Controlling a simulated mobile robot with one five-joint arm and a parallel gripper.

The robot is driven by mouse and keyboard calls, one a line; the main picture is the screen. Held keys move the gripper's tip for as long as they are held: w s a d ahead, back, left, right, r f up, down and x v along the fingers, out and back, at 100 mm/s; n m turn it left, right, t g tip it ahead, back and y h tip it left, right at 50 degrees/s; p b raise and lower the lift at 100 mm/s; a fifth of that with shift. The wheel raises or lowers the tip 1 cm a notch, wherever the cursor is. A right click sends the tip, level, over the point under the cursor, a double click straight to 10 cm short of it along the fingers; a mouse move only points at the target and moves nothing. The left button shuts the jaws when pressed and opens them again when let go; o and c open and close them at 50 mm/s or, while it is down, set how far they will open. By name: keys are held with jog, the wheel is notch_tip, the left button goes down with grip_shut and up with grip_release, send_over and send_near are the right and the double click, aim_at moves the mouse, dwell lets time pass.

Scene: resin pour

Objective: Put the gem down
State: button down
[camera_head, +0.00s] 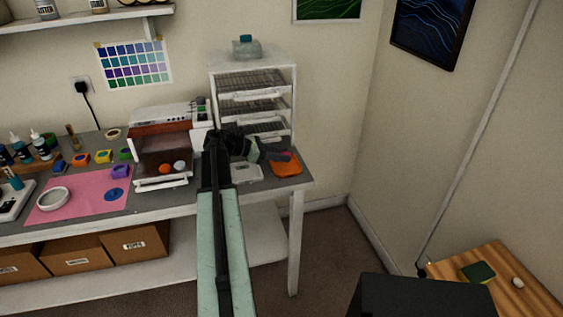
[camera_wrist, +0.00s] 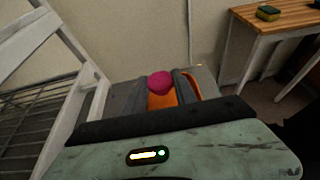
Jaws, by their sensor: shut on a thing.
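A magenta gem (camera_wrist: 160,82) shows in the wrist view between the fingertips of my gripper (camera_wrist: 163,88). My gripper is shut on it. In the head view my gripper (camera_head: 272,153) reaches over the right end of the grey workbench (camera_head: 215,195), and a sliver of the gem (camera_head: 287,155) shows at its tip. I cannot tell the exact gap between gem and orange piece.
A white shelved rack (camera_head: 293,100) stands close behind my gripper. A small white scale-like tray (camera_head: 246,173) lies just left of the orange piece. A pink mat (camera_head: 85,197) lies further left. A wooden table (camera_head: 500,285) stands right.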

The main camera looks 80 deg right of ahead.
aim_at(280, 167)
jog(key=f+b, duration=0.4)
jog(key=shift+d, duration=0.25)
jog(key=shift+r, duration=0.2)
jog(key=shift+f, duration=0.15)
jog(key=c, duration=1)
grip_release()
jog(key=shift+r+p, duration=0.35)
jog(key=shift+p, duration=0.05)
jog(key=p+v, duration=0.4)
jog(key=v, duration=0.6)
jog(key=shift+w+a+r, duration=0.15)
jog(key=shift+w+r, duration=0.05)
jog(key=shift+w, duration=0.15)
jog(key=shift+w+a, duration=0.25)
jog(key=shift+w, duration=0.25)
